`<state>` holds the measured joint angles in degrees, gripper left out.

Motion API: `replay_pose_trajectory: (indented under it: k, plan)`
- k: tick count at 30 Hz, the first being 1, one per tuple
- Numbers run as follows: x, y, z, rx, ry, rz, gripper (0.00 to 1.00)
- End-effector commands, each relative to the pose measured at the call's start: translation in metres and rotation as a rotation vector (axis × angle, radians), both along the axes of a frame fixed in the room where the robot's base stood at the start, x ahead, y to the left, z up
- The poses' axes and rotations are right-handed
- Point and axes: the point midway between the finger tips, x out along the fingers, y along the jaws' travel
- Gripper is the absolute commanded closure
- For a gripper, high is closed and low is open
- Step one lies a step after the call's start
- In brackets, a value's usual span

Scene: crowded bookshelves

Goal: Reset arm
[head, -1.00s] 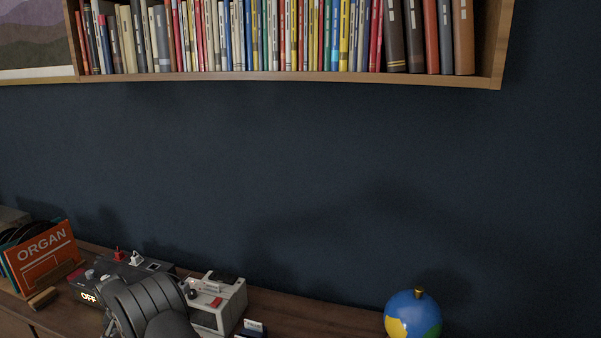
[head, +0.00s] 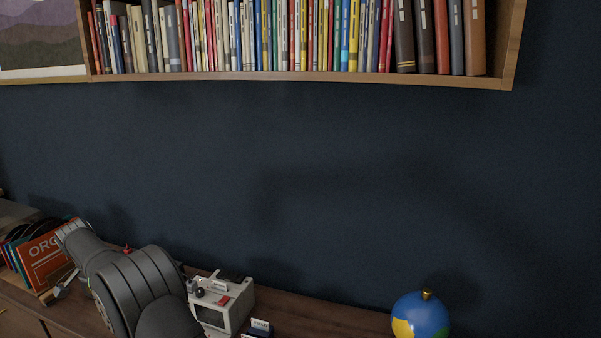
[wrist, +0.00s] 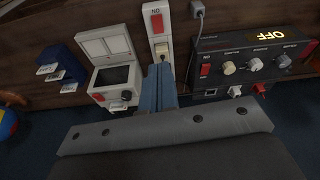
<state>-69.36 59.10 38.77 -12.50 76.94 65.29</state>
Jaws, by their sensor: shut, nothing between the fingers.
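My gripper (wrist: 160,85) shows in the wrist view as two blue-grey fingers pressed together, with nothing between them. Its tips point toward a power strip with a red switch (wrist: 157,22); I cannot tell the distance. In the head view my dark grey arm rises from the bottom edge and bends to the left, in front of the desk. It hides most of the dark box with knobs, which the wrist view shows with a lit "OFF" display (wrist: 268,36). I cannot make out the fingers clearly in the head view.
A white device with a screen (head: 222,304) stands right of my arm, with a small dark card holder (head: 258,328) beside it. An orange "ORGAN" sleeve (head: 46,262) stands at left. A globe (head: 422,316) sits at right. A full bookshelf (head: 300,77) hangs above clear wall.

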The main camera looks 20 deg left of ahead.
Motion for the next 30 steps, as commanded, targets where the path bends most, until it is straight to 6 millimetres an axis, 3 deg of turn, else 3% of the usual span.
replay_pose_trajectory:
  k: [6, 10, 20, 27, 30]
  plan:
    - [-0.01, -0.002, 0.028, 0.014, -0.027, -0.103, 1.0]
    - [-0.008, -0.002, 0.018, 0.013, -0.027, -0.11, 1.0]
    - [-0.007, -0.002, 0.016, 0.014, -0.027, -0.11, 0.98]
    - [-0.007, -0.002, 0.016, 0.014, -0.027, -0.11, 0.51]
    - [0.004, -0.011, 0.02, 0.014, -0.027, -0.113, 0.31]
